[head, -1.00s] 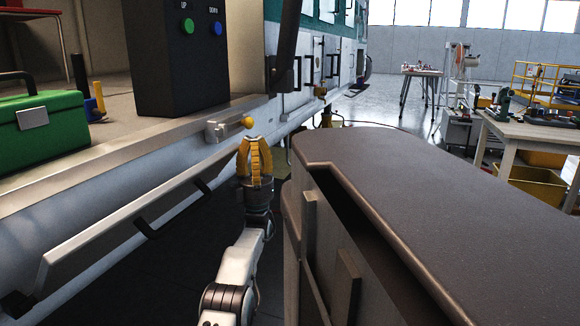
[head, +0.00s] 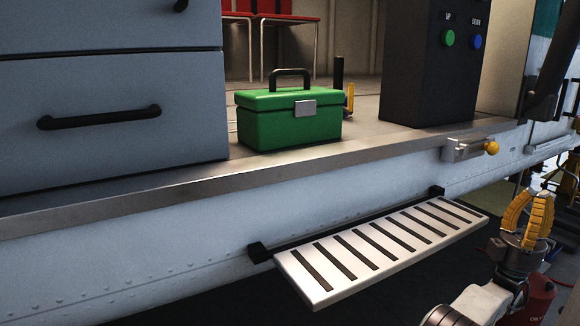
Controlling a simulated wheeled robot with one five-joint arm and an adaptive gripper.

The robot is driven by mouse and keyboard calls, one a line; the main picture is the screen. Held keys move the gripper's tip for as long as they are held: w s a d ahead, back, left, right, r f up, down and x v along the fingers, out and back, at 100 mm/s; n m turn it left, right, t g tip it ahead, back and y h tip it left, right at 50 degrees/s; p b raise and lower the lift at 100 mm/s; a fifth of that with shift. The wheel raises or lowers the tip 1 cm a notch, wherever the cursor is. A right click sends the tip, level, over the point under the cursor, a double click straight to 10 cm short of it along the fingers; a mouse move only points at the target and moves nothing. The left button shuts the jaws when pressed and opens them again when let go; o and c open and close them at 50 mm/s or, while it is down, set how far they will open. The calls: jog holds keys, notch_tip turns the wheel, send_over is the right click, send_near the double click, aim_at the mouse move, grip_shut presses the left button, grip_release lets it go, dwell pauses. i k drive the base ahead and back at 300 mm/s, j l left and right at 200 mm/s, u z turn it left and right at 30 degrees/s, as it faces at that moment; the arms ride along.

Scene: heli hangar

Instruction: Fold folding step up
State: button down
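The folding step (head: 385,250) is a pale metal tread with several black strips. It sticks out flat from the lower side of the pale body, with dark brackets at its two rear corners. A metal latch block (head: 463,150) with a yellow knob (head: 492,147) sits on the sill edge, above and right of the step. My gripper (head: 537,196), with yellow fingers, is at the right, below and right of the knob and beyond the step's right end. Its fingertips come together with nothing visible between them. It appears apart from both the step and the knob.
A green toolbox (head: 289,125) stands on the deck above the step. A dark control box (head: 430,62) with green and blue buttons is to its right. Grey drawers (head: 110,80) stand at the left. The dark floor below the step looks clear.

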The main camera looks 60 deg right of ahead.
aim_at(325, 271)
jog(key=k, duration=1)
